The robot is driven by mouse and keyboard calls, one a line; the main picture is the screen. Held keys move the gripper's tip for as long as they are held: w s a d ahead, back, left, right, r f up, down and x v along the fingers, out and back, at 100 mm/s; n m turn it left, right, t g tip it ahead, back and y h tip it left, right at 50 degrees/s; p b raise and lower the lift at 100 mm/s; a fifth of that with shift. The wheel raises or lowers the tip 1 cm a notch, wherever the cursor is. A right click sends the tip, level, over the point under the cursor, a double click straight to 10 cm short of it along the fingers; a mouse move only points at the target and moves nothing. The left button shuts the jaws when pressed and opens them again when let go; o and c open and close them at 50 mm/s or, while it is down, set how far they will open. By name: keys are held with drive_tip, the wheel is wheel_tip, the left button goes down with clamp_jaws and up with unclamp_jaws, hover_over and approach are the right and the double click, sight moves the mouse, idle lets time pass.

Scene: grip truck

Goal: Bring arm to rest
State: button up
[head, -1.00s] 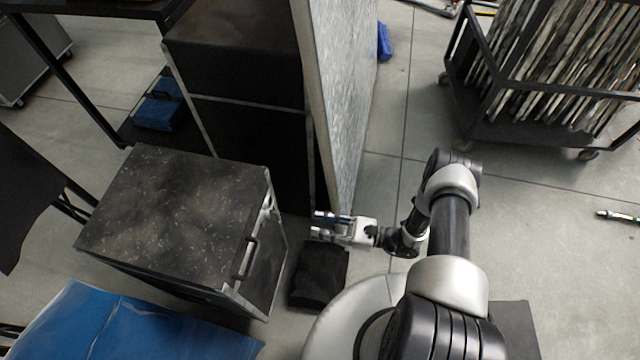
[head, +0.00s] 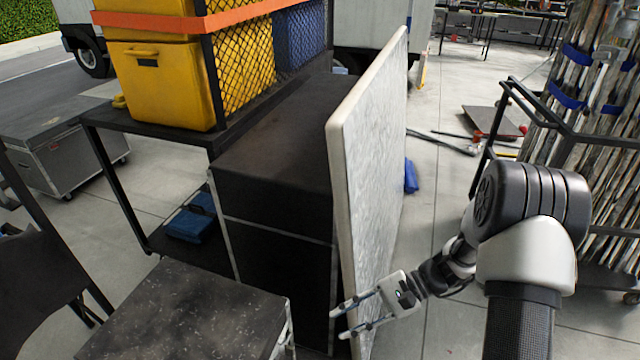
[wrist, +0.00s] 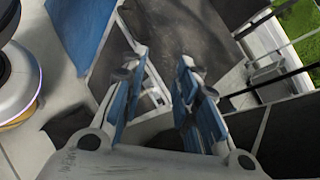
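My arm reaches in from the right in the head view, and my gripper (head: 340,321) points left, in front of the lower part of an upright pale panel (head: 372,170). Its two fingers are spread apart with nothing between them. In the wrist view my gripper (wrist: 160,75) also shows its fingers apart, with a gap through which a dark case with a metal edge can be seen. I cannot tell whether a fingertip touches the panel or the black case behind it.
Tall black cases (head: 275,170) stand left of the panel. A speckled-top case (head: 190,315) is at the lower left. A shelf with yellow bins (head: 160,85) stands behind. A cart of poles (head: 590,110) is at the right.

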drive_tip(key=s+d+r+n+t+h, duration=0.4)
drive_tip(key=s+r, duration=0.4)
drive_tip(key=r, duration=0.3)
drive_tip(key=s+d+r+n+t+h, duration=0.3)
drive_tip(key=s+r+n+h, duration=0.3)
drive_tip(key=r, duration=0.5)
drive_tip(key=shift+s+d+t+h, duration=0.4)
drive_tip(key=shift+s+h, duration=0.7)
drive_tip(key=shift+s, duration=0.15)
